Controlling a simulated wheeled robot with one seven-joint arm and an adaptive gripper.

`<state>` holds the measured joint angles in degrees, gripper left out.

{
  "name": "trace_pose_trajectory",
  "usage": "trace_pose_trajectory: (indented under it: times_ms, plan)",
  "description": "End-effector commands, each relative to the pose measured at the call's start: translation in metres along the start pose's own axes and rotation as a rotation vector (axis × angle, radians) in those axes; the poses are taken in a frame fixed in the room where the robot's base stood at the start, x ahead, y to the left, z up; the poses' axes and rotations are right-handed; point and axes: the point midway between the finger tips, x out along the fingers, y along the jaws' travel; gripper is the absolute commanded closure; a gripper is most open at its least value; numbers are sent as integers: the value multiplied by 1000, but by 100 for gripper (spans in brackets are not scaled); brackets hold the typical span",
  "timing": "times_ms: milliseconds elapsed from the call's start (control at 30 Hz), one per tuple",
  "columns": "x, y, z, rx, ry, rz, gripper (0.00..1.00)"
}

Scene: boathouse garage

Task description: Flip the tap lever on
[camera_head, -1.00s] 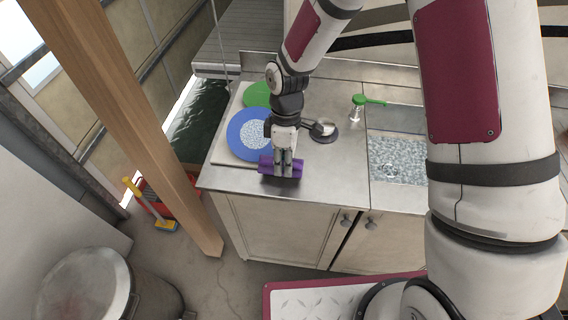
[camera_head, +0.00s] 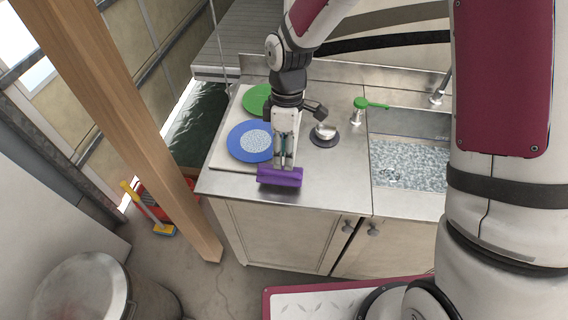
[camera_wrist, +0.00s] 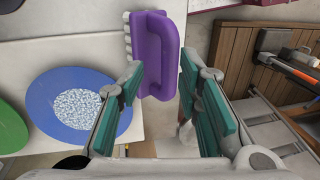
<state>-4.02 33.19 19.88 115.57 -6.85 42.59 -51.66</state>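A green lever (camera_head: 372,104) sits on a short metal stem at the back of the counter, left of the sink. It points to the right. A curved metal spout (camera_head: 440,88) stands behind the sink, partly hidden by my arm. My gripper (camera_head: 284,164) is well left of and nearer than the lever, at the counter's front edge. In the wrist view my gripper (camera_wrist: 163,80) is open, with teal pads apart and nothing clasped. The lever is not in the wrist view.
A purple brush (camera_head: 280,177) lies on the counter's front edge just past my fingertips; it also shows in the wrist view (camera_wrist: 152,50). A blue plate (camera_head: 236,147) and green plate (camera_head: 256,98) are left. A small metal-topped item (camera_head: 325,131) on a dark disc stands between gripper and lever.

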Motion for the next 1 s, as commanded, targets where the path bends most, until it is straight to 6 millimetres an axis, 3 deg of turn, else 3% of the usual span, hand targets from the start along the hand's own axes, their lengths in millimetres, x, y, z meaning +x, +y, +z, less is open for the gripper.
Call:
trace_pose_trajectory:
  times_ms: [100,300,667,767,1000]
  plan:
    - [-25,3,0,2,2,4,68]
    - [-54,2,0,2,1,2,68]
    - [-68,0,1,6,0,3,68]
    - [-80,-2,9,47,-1,31,68]
    - [-143,-26,57,333,25,191,68]
